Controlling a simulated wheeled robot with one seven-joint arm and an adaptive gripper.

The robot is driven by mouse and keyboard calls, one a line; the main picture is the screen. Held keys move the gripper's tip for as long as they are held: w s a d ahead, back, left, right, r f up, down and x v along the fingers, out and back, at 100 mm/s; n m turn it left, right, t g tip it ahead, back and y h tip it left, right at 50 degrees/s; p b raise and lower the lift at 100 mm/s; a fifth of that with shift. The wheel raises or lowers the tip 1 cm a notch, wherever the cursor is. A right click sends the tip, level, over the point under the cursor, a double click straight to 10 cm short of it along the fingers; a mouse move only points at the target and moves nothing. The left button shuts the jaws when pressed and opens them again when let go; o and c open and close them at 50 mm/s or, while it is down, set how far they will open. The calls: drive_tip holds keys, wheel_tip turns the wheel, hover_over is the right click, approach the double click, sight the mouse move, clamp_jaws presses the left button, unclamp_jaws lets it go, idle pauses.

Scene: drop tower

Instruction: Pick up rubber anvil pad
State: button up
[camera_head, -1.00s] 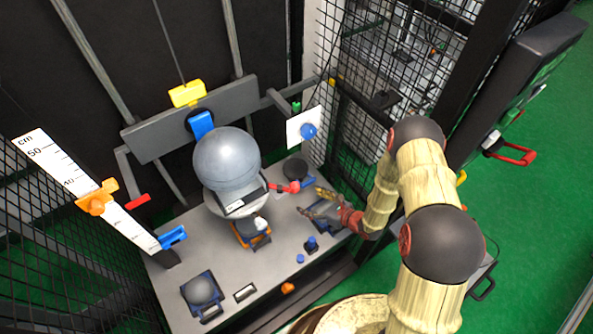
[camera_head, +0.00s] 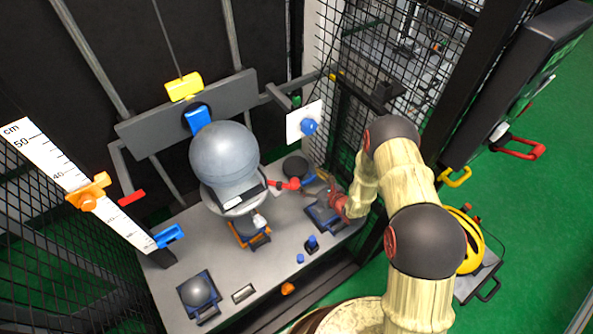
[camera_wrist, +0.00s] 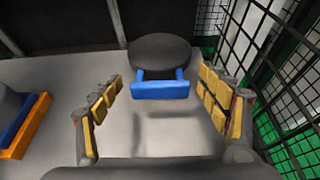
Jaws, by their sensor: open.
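The rubber anvil pad appears to be the dark round disc (camera_head: 295,165) with a blue handle, lying on the grey bench near the back right. In the wrist view the pad (camera_wrist: 160,52) lies ahead, its blue U-shaped handle (camera_wrist: 160,90) facing me. My gripper (camera_wrist: 160,82) is open and empty, its yellow-padded fingers spread on either side of the handle, with no contact visible. In the head view my gripper (camera_head: 322,180) is just right of the pad, partly hidden by my wrist.
A large grey ball-shaped drop head (camera_head: 225,155) and a red handle (camera_head: 288,184) stand left of the pad. Mesh fencing (camera_wrist: 240,40) rises close on the right. A dark tray (camera_head: 320,218) lies in front. Bare bench surrounds the handle.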

drive_tip(key=c, duration=0.3)
drive_tip(key=shift+w, duration=0.1)
drive_tip(key=c, duration=1.3)
